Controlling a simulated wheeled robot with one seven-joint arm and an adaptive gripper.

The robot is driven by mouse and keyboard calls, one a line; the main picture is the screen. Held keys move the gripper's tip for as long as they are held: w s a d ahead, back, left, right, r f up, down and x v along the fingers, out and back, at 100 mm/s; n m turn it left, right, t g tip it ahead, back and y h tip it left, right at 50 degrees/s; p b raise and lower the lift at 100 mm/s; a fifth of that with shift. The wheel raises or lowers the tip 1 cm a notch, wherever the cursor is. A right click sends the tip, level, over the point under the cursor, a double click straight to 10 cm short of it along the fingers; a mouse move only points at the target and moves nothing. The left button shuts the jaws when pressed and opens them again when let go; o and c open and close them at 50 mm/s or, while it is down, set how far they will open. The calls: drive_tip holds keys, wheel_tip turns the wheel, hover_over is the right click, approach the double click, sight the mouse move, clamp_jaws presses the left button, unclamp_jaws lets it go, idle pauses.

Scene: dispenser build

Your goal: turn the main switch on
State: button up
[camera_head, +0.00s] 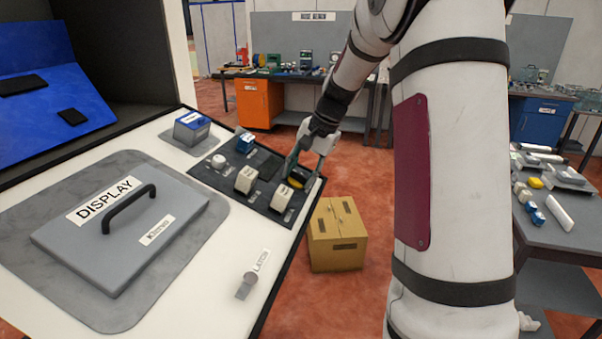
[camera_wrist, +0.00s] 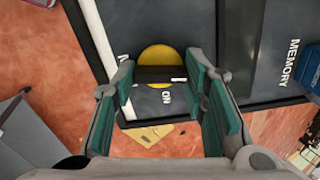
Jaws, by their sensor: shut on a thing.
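The main switch is a yellow disc with a black bar handle, near the right corner of the dark panel (camera_head: 262,205) in the head view (camera_head: 297,176). The wrist view shows the switch closer (camera_wrist: 160,55), with a small white mark near the right end of its bar. The word ON is printed beside the disc, turned sideways. My gripper (camera_head: 305,172) reaches down over the switch. In the wrist view its green-padded fingers (camera_wrist: 168,85) stand on either side of the bar, shut on it. Finger contact is hard to see.
Cream blocks (camera_head: 246,180) and a blue part (camera_head: 245,142) sit on the panel beside the switch. A DISPLAY cover (camera_head: 130,225) with a black handle lies left. A cardboard box (camera_head: 337,235) stands on the floor beyond the table edge.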

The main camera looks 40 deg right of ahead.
drive_tip(key=m, duration=1.2)
drive_tip(key=shift+m+p, duration=0.3)
drive_tip(key=shift+m, duration=1.5)
drive_tip(key=o, duration=1.2)
drive_tip(key=shift+c, duration=0.2)
drive_tip(key=v, duration=1.2)
